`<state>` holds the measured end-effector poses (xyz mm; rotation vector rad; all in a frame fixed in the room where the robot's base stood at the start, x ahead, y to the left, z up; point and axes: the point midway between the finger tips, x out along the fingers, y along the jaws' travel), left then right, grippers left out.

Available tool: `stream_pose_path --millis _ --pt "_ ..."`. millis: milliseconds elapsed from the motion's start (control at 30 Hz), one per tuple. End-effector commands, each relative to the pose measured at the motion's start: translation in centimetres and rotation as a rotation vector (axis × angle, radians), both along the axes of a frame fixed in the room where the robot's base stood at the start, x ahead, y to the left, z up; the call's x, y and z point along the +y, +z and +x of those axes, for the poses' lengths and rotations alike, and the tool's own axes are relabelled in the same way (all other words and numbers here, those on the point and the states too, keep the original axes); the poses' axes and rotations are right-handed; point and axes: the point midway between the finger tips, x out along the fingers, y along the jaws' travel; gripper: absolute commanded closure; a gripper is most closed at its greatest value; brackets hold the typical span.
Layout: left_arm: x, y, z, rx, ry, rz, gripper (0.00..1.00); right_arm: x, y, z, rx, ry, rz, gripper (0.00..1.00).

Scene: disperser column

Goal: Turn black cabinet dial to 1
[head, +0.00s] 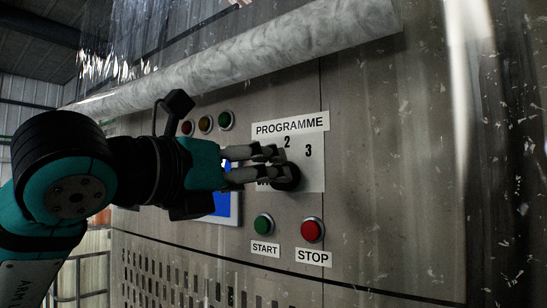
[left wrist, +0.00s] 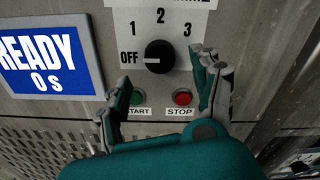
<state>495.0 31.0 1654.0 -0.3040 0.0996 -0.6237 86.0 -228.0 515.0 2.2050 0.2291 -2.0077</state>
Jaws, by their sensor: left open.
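The black dial (left wrist: 159,57) sits on a white plate marked OFF, 1, 2 and 3 in the left wrist view. Its pale pointer line points left, at OFF. In the head view the dial (head: 288,178) is partly hidden by my left gripper's fingers. My left gripper (head: 275,164) is in front of the PROGRAMME plate. It is open, and in the left wrist view its fingers (left wrist: 166,72) stand apart to the lower left and right of the dial. I cannot tell whether a finger touches it. My right gripper is not in view.
A green START button (head: 263,225) and a red STOP button (head: 312,230) are below the dial. A blue screen (left wrist: 45,63) reading READY 0s is to its left. Indicator lamps (head: 225,121) and a thick pale pipe (head: 250,52) are above.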

Motion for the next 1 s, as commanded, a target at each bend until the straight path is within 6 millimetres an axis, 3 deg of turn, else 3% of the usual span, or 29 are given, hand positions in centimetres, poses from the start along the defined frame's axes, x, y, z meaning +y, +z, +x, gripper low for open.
stream_pose_path --millis 33,300,667,1000 --pt "-0.6 0.4 0.9 0.005 0.0 0.001 0.35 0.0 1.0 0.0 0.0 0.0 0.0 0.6" --pt "-2.7 0.2 3.7 0.002 -0.001 0.0 0.35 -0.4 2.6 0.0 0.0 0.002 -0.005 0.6" --pt "-3.0 0.0 4.2 -0.001 0.0 0.001 0.35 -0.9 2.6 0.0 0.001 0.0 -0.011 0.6" --pt "-3.0 0.0 4.1 0.0 0.0 0.0 0.77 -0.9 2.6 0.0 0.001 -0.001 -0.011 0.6"
